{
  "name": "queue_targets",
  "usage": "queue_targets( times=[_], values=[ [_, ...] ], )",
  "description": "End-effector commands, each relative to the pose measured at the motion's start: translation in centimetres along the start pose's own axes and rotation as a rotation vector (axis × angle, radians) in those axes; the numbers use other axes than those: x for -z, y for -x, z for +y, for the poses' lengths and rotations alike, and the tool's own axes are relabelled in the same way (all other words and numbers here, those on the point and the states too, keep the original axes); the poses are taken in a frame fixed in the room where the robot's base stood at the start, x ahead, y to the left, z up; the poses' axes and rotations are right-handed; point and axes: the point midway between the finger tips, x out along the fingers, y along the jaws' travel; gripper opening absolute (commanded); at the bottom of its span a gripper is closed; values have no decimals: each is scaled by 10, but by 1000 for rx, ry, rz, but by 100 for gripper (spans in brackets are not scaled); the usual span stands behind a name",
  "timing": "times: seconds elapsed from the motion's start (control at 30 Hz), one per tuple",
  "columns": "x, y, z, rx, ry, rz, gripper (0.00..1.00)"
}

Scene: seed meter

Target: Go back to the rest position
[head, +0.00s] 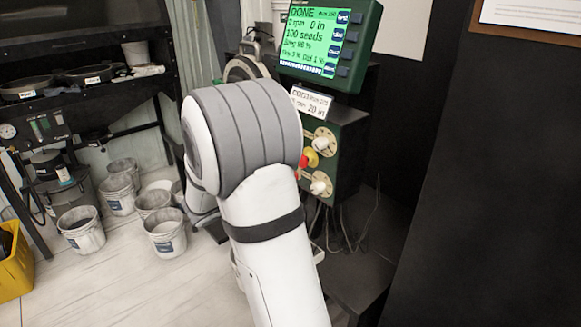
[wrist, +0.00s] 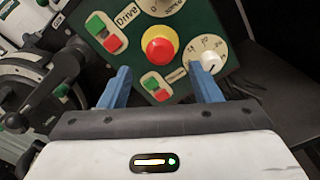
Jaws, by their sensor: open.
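My gripper (wrist: 162,86) shows in the wrist view with its two blue fingers spread apart and nothing between them. In front of the fingers is the green control panel (wrist: 186,61) of the seed meter stand. It has a red stop button on yellow (wrist: 160,45), a white-knobbed dial (wrist: 208,60) and green and red push buttons (wrist: 106,32). I cannot tell whether the fingers touch the panel. In the head view my white and grey arm reaches up in front of the panel (head: 346,150) and hides my gripper. The screen (head: 318,38) reads DONE and 100 seeds.
Several white buckets (head: 165,233) stand on the floor at left. A black shelf (head: 95,90) stands behind them, and a yellow bin (head: 14,265) is at the left edge. A dark wall (head: 490,190) fills the right. Pale floor (head: 120,285) is open at lower left.

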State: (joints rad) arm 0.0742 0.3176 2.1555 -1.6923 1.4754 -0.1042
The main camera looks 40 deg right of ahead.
Motion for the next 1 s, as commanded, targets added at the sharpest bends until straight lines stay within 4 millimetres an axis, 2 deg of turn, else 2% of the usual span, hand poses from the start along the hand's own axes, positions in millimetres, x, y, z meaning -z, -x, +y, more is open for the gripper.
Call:
queue_targets(
  times=[0.17, 0.63, 0.73, 0.87, 1.0],
  values=[
    [0, 10, 0, 1, 0, -1, 57],
    [-1, 9, 0, 2, -1, -1, 57],
    [-7, 10, -4, 29, -16, 13, 57],
    [-29, 18, -26, 160, -85, 81, 57],
    [-58, 43, -67, 397, -228, 220, 57]
  ],
)
